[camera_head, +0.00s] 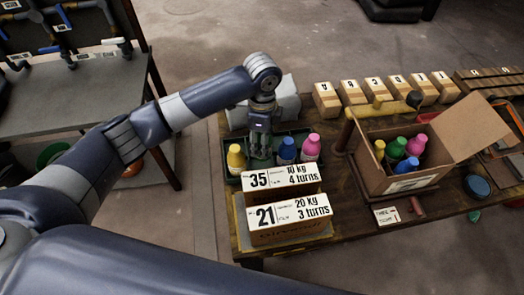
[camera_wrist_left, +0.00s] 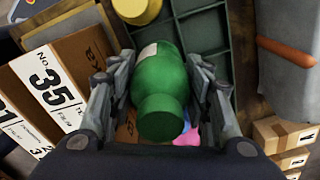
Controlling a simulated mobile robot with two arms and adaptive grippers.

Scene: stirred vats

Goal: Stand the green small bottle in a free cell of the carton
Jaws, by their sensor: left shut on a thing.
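My left gripper (camera_head: 261,152) is shut on the green small bottle (camera_wrist_left: 160,85), which lies between its fingers in the wrist view, cap towards the camera. In the head view the fingers hide most of that bottle. The gripper is over or in a dark green tray (camera_head: 232,179) divided into cells; some empty cells show in the wrist view (camera_wrist_left: 206,50). The open cardboard carton (camera_head: 376,183) stands to the right, holding several bottles, among them a yellow one (camera_head: 379,150), green ones (camera_head: 396,148) and a pink one (camera_head: 417,145). Its cell walls are hard to see. My right gripper is not in view.
A yellow bottle (camera_head: 236,158), a blue one (camera_head: 287,150) and a pink one (camera_head: 311,148) stand in the tray. Boxes labelled 35 (camera_head: 268,180) and 21 (camera_head: 288,214) are in front. A hammer-like tool (camera_head: 372,107) lies behind the carton, whose flap (camera_head: 470,127) sticks out right.

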